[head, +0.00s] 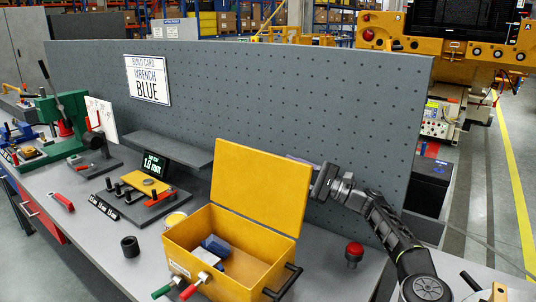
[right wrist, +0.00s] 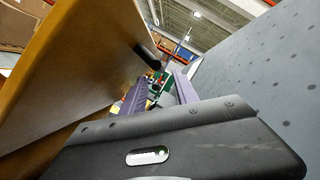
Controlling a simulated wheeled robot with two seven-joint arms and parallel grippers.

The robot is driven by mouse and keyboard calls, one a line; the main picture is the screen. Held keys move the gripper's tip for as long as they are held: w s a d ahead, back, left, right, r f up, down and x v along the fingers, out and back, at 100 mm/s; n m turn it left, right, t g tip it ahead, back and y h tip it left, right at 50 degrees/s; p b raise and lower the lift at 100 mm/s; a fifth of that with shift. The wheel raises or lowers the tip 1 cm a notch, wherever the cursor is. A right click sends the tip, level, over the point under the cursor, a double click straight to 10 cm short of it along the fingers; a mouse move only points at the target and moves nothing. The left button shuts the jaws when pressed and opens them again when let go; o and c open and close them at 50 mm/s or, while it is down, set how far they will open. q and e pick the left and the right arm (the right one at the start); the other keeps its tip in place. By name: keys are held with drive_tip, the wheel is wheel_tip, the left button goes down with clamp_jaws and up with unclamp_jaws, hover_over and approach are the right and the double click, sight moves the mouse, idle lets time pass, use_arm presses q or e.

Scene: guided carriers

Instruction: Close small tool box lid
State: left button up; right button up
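The yellow tool box (head: 238,244) stands on the bench with its lid (head: 262,182) raised, standing nearly upright at the back edge. A blue item (head: 216,246) lies inside. I cannot tell whether the gripper touches the lid. My left gripper is not in view.
A grey pegboard (head: 350,110) rises close behind the lid and gripper; it fills the right of the wrist view (right wrist: 262,75). A red button (head: 354,250) stands right of the box. A black socket (head: 130,246) and a tool stand (head: 150,195) are to its left.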

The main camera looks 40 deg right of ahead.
sight(266, 158)
drive_tip(key=shift+w, duration=0.1)
drive_tip(key=p+x, duration=0.2)
drive_tip(key=x, duration=0.4)
drive_tip(key=shift+w+a+r, duration=0.15)
drive_tip(key=shift+a, duration=0.05)
drive_tip(key=shift+w+a+p, duration=0.3)
drive_tip(key=shift+w+p, duration=0.05)
drive_tip(key=shift+w, duration=0.2)
drive_tip(key=shift+c, duration=0.6)
clamp_jaws()
idle(0.4)
